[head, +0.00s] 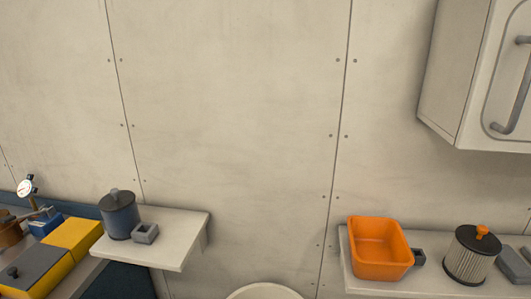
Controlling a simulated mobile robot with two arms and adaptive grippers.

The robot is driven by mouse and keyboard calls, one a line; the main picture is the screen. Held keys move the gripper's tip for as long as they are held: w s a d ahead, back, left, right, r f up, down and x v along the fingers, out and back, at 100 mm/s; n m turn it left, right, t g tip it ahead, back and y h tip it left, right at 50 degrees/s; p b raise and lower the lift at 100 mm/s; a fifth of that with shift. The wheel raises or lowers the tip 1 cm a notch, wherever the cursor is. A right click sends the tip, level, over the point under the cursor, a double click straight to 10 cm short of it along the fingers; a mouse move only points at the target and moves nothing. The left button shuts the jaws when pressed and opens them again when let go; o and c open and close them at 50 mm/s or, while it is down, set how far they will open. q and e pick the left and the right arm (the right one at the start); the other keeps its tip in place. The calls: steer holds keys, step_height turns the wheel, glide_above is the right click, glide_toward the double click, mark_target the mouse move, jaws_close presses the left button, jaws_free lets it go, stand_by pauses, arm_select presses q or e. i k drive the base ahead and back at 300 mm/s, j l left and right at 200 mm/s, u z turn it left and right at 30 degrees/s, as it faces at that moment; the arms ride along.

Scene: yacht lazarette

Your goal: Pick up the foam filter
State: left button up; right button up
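A smooth blue-grey cylinder (120,215) with a dark cap and knob stands upright on the left wall shelf; it looks like the foam filter. A second, pleated filter (467,260) with a dark top and orange knob stands on the right shelf. Neither of my grippers is in view, and nothing touches either cylinder.
A small grey square holder (145,233) sits beside the blue-grey cylinder on the left shelf (182,233). Yellow boxes (75,236) and a gauge (27,186) are at far left. The wall between the shelves is clear.

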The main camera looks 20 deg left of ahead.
mark_target(118, 209)
steer(key=u, duration=1.5)
